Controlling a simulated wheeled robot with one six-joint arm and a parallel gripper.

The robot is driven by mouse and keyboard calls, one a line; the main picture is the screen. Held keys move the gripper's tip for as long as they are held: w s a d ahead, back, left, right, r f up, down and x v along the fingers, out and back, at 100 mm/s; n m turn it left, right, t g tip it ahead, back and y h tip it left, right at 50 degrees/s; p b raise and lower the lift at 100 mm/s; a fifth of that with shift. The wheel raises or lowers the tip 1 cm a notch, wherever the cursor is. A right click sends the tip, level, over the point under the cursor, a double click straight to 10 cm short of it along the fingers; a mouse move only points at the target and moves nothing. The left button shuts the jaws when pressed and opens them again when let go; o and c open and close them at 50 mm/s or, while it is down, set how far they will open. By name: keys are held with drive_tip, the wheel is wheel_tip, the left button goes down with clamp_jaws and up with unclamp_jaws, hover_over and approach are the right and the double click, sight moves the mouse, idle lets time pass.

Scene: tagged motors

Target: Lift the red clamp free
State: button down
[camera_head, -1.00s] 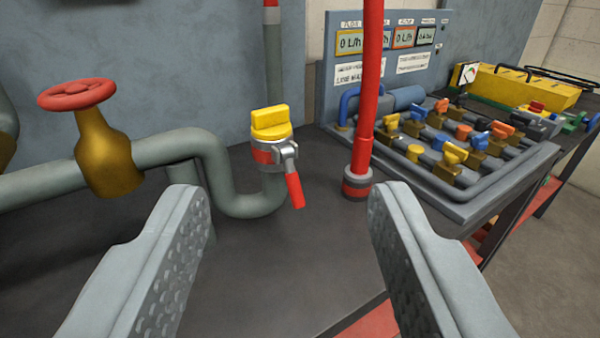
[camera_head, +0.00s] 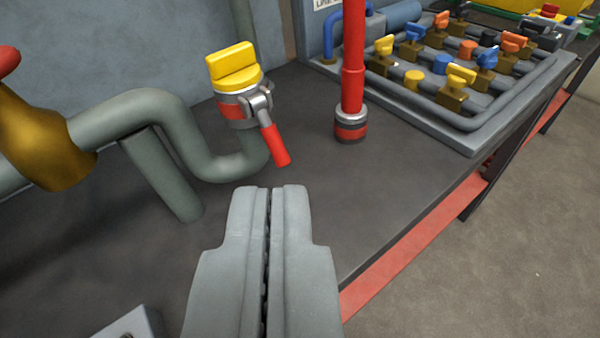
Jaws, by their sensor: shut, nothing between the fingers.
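The red clamp (camera_head: 274,145) is a short red lever on a metal fitting. It hangs tilted down to the right from the collar under a yellow cap (camera_head: 234,67) on the grey pipe. My gripper (camera_head: 269,188) is shut and empty. Its fingertips are in front of and just below the red lever's lower end in the picture, with a small gap between them. The lever is fully visible.
A red vertical pipe (camera_head: 353,60) stands on the bench to the right of the clamp. A panel of coloured valves (camera_head: 470,130) is at the upper right. A brass valve body (camera_head: 45,140) is at the left. Bare dark bench (camera_head: 310,95) lies between.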

drive_tip(key=w+d+f+m+g+y, duration=0.2)
drive_tip(key=w+f+m+g, duration=0.1)
drive_tip(key=w+f+g, duration=0.3)
drive_tip(key=m+g+y, duration=0.3)
drive_tip(key=g+y, duration=0.1)
drive_tip(key=y, duration=0.7)
approach(272, 136)
drive_tip(key=shift+w+d+f, duration=0.45)
drive_tip(key=shift+d+f, duration=0.1)
drive_tip(key=shift+d, duration=0.2)
drive_tip(key=shift+w+d+f, duration=0.4)
drive_tip(key=shift+d+f, duration=0.2)
drive_tip(key=shift+d, duration=0.1)
drive_tip(key=x, duration=1)
